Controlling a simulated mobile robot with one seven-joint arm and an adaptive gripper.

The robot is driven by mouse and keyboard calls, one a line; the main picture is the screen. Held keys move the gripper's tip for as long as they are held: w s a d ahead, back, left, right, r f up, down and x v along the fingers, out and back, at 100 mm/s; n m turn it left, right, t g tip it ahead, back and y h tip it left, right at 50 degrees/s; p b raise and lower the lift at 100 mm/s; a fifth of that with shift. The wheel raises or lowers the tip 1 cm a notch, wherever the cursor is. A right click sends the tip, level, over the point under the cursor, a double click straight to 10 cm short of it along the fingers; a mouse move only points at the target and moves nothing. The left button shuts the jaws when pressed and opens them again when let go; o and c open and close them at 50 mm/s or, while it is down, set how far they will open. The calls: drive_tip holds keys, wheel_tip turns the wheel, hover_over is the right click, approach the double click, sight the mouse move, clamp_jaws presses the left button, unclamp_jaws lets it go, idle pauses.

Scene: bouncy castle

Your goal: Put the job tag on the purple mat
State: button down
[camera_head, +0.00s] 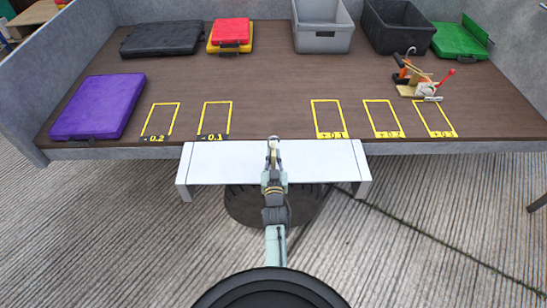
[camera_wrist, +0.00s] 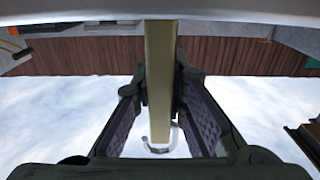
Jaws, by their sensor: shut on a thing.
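The purple mat (camera_head: 97,106) lies at the left of the brown table and looks like a thick flat case with a small handle on its front edge. My gripper (camera_head: 273,152) is over the white stand in front of the table, to the right of the mat and apart from it. In the head view little of the tag shows.
The white stand (camera_head: 225,163) is under my gripper. Yellow outlined slots (camera_head: 328,118) mark the table's front. A clutter of small tools (camera_head: 420,78) lies at the right. A grey bin (camera_head: 322,38), a black bin (camera_head: 400,28) and several coloured cases stand at the back.

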sight(273, 163)
drive_tip(key=shift+f, duration=0.2)
drive_tip(key=c, duration=1.6)
unclamp_jaws()
drive_tip(key=shift+r, duration=0.15)
drive_tip(key=s+b, duration=0.1)
drive_tip(key=s, duration=0.5)
drive_tip(key=shift+s+b, duration=0.1)
drive_tip(key=shift+b, duration=0.25)
drive_tip(key=shift+s, duration=0.65)
drive_tip(key=shift+r, duration=0.1)
